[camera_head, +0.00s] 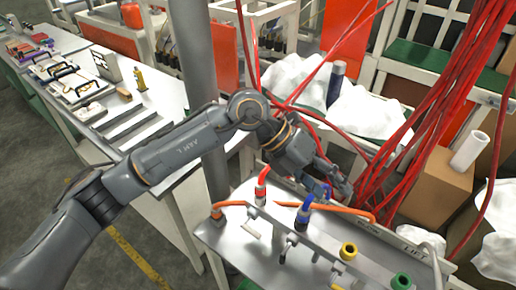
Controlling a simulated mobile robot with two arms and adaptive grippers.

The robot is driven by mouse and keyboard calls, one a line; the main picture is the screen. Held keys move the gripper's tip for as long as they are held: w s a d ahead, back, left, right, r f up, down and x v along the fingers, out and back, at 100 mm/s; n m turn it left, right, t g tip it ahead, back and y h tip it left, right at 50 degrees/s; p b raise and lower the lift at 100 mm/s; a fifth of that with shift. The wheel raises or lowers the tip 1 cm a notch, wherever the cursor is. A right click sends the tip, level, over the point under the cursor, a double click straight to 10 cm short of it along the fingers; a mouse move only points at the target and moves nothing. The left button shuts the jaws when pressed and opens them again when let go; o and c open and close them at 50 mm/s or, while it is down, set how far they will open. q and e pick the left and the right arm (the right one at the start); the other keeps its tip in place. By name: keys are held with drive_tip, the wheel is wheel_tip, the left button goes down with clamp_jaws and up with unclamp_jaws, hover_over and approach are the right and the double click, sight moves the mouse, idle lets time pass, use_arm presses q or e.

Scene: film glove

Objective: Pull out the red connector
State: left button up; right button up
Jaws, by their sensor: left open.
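The red connector (262,183) stands upright at the left end of the grey metal panel (225,238), with a red cable rising from its top. A blue connector (304,211) stands to its right, tilted a little. My left gripper (334,184) is beyond the panel's far edge, to the right of the red connector and apart from it. Its fingers look spread and hold nothing that I can see; they are small and partly lost among cables. My right gripper is not in view.
An orange cable (345,210) runs along the panel behind the connectors. Yellow (348,250) and green (401,281) round parts sit toward its right. A thick bundle of red cables (425,125) hangs at the right. A grey pole (196,60) stands behind my arm.

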use_arm(q)
drive_tip(key=w+a+f+t+y, duration=0.1)
drive_tip(key=w+a+t+y, duration=0.1)
drive_tip(key=w+a+y, duration=0.25)
drive_tip(key=n+t+y, duration=0.1)
drive_tip(key=t+y, duration=0.1)
drive_tip(key=y, duration=0.2)
approach(260, 184)
drive_tip(key=f+p, duration=0.1)
drive_tip(key=f, duration=0.2)
drive_tip(key=f+p, duration=0.2)
drive_tip(key=f, duration=0.1)
drive_tip(key=w+f+p, duration=0.1)
drive_tip(key=f+p, duration=0.1)
drive_tip(key=f, duration=0.2)
drive_tip(key=shift+d, duration=0.2)
drive_tip(key=shift+f, duration=0.45)
clamp_jaws()
drive_tip(key=shift+w+r, duration=0.1)
drive_tip(key=shift+w+r, duration=0.1)
drive_tip(key=shift+r, duration=0.3)
